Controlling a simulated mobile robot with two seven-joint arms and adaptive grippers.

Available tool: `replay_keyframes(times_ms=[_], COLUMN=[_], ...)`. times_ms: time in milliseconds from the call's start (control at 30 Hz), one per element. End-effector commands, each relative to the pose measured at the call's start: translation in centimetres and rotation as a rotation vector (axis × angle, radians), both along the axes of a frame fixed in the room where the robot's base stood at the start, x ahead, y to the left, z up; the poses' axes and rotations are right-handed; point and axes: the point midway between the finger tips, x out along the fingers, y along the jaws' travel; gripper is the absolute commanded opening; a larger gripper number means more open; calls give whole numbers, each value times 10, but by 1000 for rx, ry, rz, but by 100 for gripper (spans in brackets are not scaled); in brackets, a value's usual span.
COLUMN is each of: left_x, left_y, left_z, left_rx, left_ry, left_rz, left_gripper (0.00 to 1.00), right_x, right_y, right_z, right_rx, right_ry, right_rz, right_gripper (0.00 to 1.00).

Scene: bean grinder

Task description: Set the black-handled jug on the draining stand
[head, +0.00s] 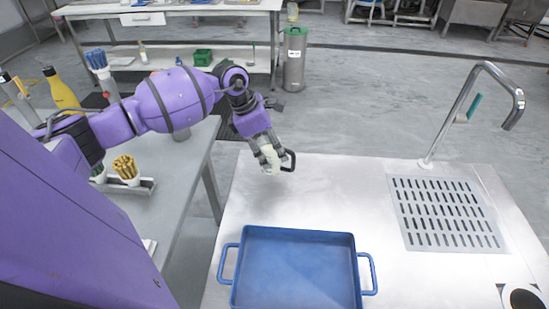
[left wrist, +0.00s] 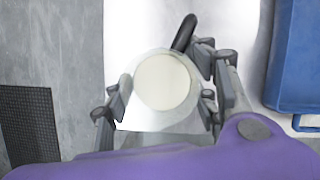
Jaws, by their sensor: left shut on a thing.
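My left gripper (head: 268,160) is shut on the black-handled jug (head: 274,164), at the far left corner of the metal worktop. The jug is pale, and its black handle (head: 289,160) points right. In the left wrist view the jug (left wrist: 164,84) sits between the fingers of the gripper (left wrist: 165,95), its round top facing the camera. I cannot tell if its base touches the worktop. The slotted metal draining stand (head: 447,213) lies at the right of the worktop, with nothing on it.
A blue tray (head: 297,231) with side handles sits at the front of the worktop (head: 340,185). A tall curved tap (head: 458,105) stands behind the draining stand. The worktop between jug and stand is clear.

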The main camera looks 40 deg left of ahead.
Motion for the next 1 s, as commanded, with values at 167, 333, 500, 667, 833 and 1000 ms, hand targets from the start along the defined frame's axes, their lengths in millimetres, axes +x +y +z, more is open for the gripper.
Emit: replay_keyframes(times_ms=[167, 333, 500, 667, 833, 1000], left_x=[8, 9, 9, 9, 8, 8], left_y=[-6, -6, -6, -6, -6, -5], left_z=[-10, -36, -41, -42, -44, -44], left_rx=[-3, -2, 0, 0, 0, 0], left_ry=[-1, 0, -3, -1, -1, 0], left_rz=[-2, 1, -1, -1, -1, -1], left_gripper=[23, 23, 23, 23, 62, 72], right_x=[-1, -6, -10, -11, -11, -6], right_y=[0, -1, -2, -2, -1, 0], right_z=[0, 0, -1, -2, -4, -3], right_rx=[0, -1, -2, -2, -1, -1], right_ry=[1, 9, 16, 18, 19, 11], right_rz=[0, -2, -4, -4, -3, -2], right_gripper=[34, 34, 34, 34, 34, 34])
